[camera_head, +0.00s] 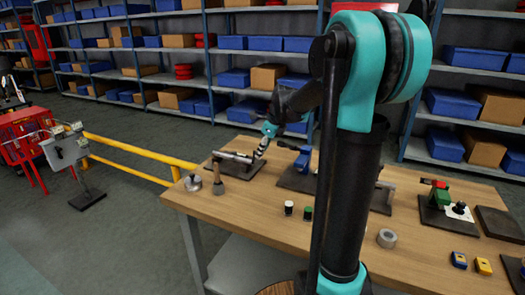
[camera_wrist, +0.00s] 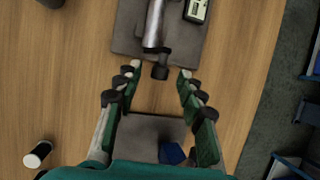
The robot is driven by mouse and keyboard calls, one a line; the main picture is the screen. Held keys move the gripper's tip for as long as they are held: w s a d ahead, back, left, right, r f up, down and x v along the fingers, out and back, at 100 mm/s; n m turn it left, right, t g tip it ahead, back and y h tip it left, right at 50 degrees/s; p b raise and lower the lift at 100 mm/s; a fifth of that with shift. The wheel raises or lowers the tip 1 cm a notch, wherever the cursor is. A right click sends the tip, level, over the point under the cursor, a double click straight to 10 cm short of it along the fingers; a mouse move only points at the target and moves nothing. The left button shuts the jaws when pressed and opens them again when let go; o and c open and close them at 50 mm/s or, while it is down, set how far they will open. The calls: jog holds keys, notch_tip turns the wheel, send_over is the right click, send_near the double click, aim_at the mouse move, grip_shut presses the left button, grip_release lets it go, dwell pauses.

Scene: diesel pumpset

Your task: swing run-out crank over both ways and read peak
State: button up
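A metal shaft (camera_wrist: 154,22) with a black crank-like knob (camera_wrist: 160,70) at its near end sits on a dark plate (camera_wrist: 125,38) in the wrist view. The shaft also shows in the head view (camera_head: 232,157), on its plate at the bench's far left. A small gauge with a pale display (camera_wrist: 197,10) is beside the shaft; its digits are too small to read. My gripper (camera_wrist: 159,73) is open, its fingertips spread on either side of the knob with visible gaps. In the head view my gripper (camera_head: 262,147) is over the plate's right side.
A second dark plate with a blue part (camera_wrist: 171,153) lies below my gripper. The wooden bench (camera_head: 235,207) also holds a metal cup (camera_head: 193,183), small cylinders (camera_head: 289,208), a tape roll (camera_head: 387,238) and a green fixture (camera_head: 440,192). A yellow rail (camera_head: 130,148) runs beyond the bench's left.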

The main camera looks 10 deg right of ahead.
jog(key=v, duration=1.1)
jog(key=shift+r, duration=0.3)
jog(key=shift+s+d, duration=0.15)
notch_tip(320, 180, up, 5)
jog(key=s, duration=0.1)
jog(key=x, duration=1.7)
jog(key=shift+d+f, duration=0.2)
jog(key=shift+d, duration=0.1)
jog(key=shift+s, duration=0.1)
grip_shut()
